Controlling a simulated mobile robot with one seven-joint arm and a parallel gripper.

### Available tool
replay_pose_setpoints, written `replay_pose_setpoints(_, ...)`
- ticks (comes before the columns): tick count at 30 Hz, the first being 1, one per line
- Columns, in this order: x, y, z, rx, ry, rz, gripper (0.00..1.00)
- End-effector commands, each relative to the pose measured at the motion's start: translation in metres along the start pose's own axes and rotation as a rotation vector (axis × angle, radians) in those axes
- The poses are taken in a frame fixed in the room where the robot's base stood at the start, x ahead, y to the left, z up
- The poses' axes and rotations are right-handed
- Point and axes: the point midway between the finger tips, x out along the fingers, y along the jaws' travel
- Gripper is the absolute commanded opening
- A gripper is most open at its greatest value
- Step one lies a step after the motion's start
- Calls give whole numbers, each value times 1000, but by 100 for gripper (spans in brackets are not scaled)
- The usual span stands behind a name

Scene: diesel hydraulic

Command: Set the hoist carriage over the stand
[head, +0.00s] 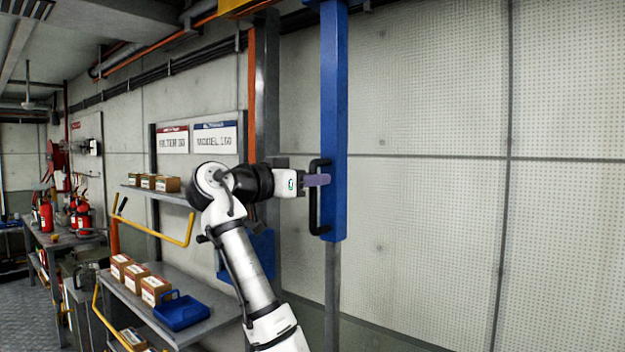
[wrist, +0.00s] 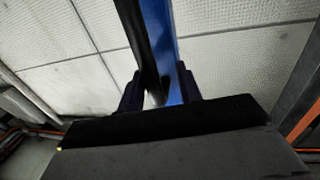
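The hoist carriage seems to be the yellow part (head: 236,9) at the top edge of the head view, mostly cut off. A blue upright beam (head: 334,110) hangs near it, with a black bar handle (head: 314,222) on its left side. My gripper (head: 318,180) is at the handle's middle, with its fingers overlapping it. In the wrist view the two dark fingers (wrist: 160,88) stand apart on either side of the black handle, with blue beam (wrist: 160,20) showing behind. A gap shows beside the handle, so the fingers look open around it. I cannot make out the stand for certain.
Left of my arm, a shelf (head: 160,196) and a bench hold several cardboard boxes (head: 155,290) and a blue tray (head: 182,311). A yellow bent rail (head: 160,236) sticks out there. A grey post (head: 267,90) stands behind my arm. Wall panels fill the right, with nothing in front.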

Motion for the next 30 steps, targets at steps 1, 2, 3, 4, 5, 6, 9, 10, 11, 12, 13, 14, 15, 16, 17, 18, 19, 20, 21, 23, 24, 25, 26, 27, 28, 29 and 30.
replay_pose_setpoints(1, 0, 0, 0, 0, -1, 1, 35)
replay_pose_setpoints(2, 0, 1, 0, 0, -1, 2, 35)
replay_pose_setpoints(3, 1, 1, 1, 0, -2, 2, 35)
replay_pose_setpoints(4, 1, 1, 1, 0, -2, 3, 35)
replay_pose_setpoints(5, 1, 1, 1, 0, -2, 3, 35)
replay_pose_setpoints(6, 0, 1, 1, 0, -2, 3, 35)
replay_pose_setpoints(9, -4, 1, 2, 0, -2, 3, 35)
replay_pose_setpoints(10, -7, 1, 2, 0, -2, 3, 35)
replay_pose_setpoints(11, -11, 0, 3, 0, -2, 2, 35)
replay_pose_setpoints(12, -17, 0, 4, 0, -2, 0, 35)
replay_pose_setpoints(13, -22, 0, 4, 1, -2, 0, 35)
replay_pose_setpoints(14, -28, 0, 4, 2, -2, 0, 35)
replay_pose_setpoints(15, -37, 0, 4, 2, -1, -1, 35)
replay_pose_setpoints(16, -44, 0, 4, 2, 0, -1, 35)
replay_pose_setpoints(17, -52, 0, 4, 2, -1, -1, 35)
replay_pose_setpoints(18, -61, 0, 5, 2, -1, -2, 35)
replay_pose_setpoints(19, -68, 0, 4, 2, 0, -2, 35)
replay_pose_setpoints(20, -76, 0, 4, 2, 0, -1, 35)
replay_pose_setpoints(21, -85, 0, 4, 2, 0, -2, 35)
replay_pose_setpoints(23, -97, 0, 3, 2, -1, -1, 35)
replay_pose_setpoints(24, -105, -1, 3, 2, -1, -1, 35)
replay_pose_setpoints(25, -110, 0, 3, 2, -1, -1, 35)
replay_pose_setpoints(26, -115, 0, 3, 2, -1, -1, 35)
replay_pose_setpoints(27, -121, 0, 2, 1, -1, 0, 35)
replay_pose_setpoints(28, -124, 0, 2, 1, -1, 0, 35)
replay_pose_setpoints(29, -127, 0, 2, 1, -1, 0, 35)
replay_pose_setpoints(30, -131, 0, 1, 0, -1, 0, 35)
